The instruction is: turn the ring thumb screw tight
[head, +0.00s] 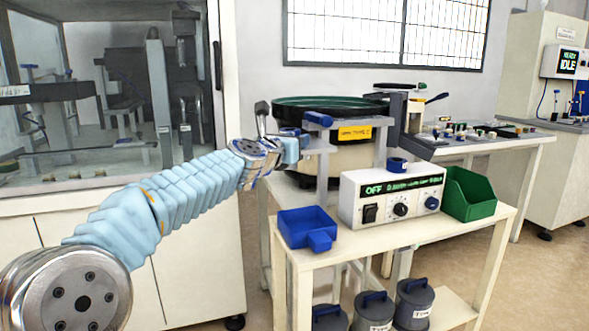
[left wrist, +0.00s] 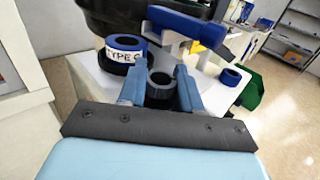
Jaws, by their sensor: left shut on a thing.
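My left arm reaches in from the left in the head view, with its gripper (head: 296,142) against the near side of the bowl feeder (head: 335,108). In the left wrist view the two blue fingers of my left gripper (left wrist: 160,88) are shut on a dark round piece with a hole in its top (left wrist: 159,79), which looks like the ring thumb screw. The piece stands between the fingers. How far it is threaded in cannot be seen. In the head view the gripper hides it. My right gripper is not in view.
Behind the fingers stand a blue-topped piece labelled TYPE C (left wrist: 123,47) and a blue-ended bracket (left wrist: 185,24). A control box reading OFF (head: 385,198), a blue tray (head: 300,222) and a green bin (head: 470,195) stand on the cart. A cabinet is at the left.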

